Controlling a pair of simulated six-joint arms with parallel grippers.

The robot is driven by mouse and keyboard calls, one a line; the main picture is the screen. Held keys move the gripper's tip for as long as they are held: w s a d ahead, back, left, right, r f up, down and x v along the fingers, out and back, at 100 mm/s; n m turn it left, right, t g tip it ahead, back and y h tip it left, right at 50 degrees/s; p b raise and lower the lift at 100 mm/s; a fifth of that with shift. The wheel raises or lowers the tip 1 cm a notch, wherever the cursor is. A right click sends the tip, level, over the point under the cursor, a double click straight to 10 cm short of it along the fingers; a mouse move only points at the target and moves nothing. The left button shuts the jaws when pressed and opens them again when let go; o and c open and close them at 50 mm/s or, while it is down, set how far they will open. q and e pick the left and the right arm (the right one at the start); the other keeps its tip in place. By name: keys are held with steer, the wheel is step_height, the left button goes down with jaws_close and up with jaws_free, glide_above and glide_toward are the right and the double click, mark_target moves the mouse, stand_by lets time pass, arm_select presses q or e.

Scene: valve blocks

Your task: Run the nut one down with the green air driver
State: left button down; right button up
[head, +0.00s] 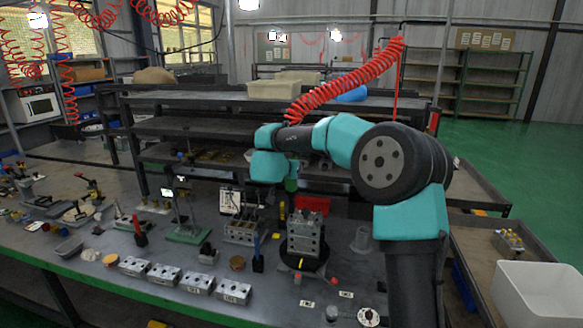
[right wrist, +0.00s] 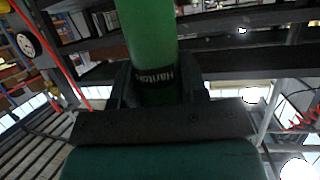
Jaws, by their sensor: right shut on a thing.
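My right gripper (right wrist: 160,88) is shut on the green air driver (right wrist: 148,35), with a dark finger on each side of its green body. In the head view a small green part of the driver (head: 291,184) shows below my wrist, above the back of the bench. A grey metal valve block (head: 305,233) stands on a round black base (head: 300,262), below and slightly right of the driver. The driver is apart from the block. Nut one is too small to tell. My left gripper is not in view.
A red coiled hose (head: 345,82) hangs down behind my right arm. Several small metal blocks (head: 165,275) line the front edge of the bench. A second block (head: 242,232) stands left of the valve block. A red bin (head: 313,204) lies behind. Dark shelves (head: 215,98) rise behind the bench.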

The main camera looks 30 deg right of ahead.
steer(key=shift+f, duration=1.6)
stand_by(4.1)
steer(key=shift+r, duration=0.15)
steer(key=shift+r, duration=0.65)
steer(key=shift+r, duration=3.5)
